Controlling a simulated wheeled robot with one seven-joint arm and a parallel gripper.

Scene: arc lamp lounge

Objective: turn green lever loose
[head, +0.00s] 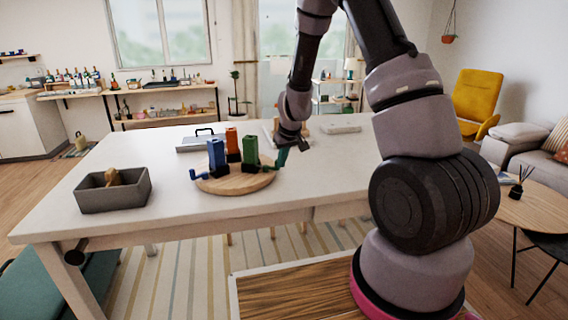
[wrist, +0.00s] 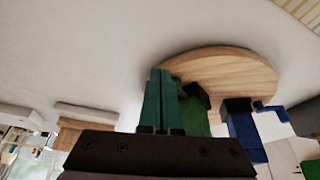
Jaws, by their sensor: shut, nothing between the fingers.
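A round wooden board (head: 236,183) lies on the white table and holds three upright blocks on dark bases: blue (head: 216,152), orange (head: 232,140) and green (head: 251,150). A blue lever (head: 198,175) sticks out from the blue block. My gripper (head: 281,160) is just right of the green block, its teal fingers pointing down, shut and empty. In the wrist view my shut fingers (wrist: 159,74) stand in front of the green block (wrist: 193,117) and partly hide it. The blue block (wrist: 240,125) is to the right there.
A grey bin (head: 113,195) with a wooden-coloured object stands on the table's left. A flat case with a dark handle (head: 200,140) lies behind the board. A pale flat block (head: 341,128) lies at the back. The table front right of the bin is clear.

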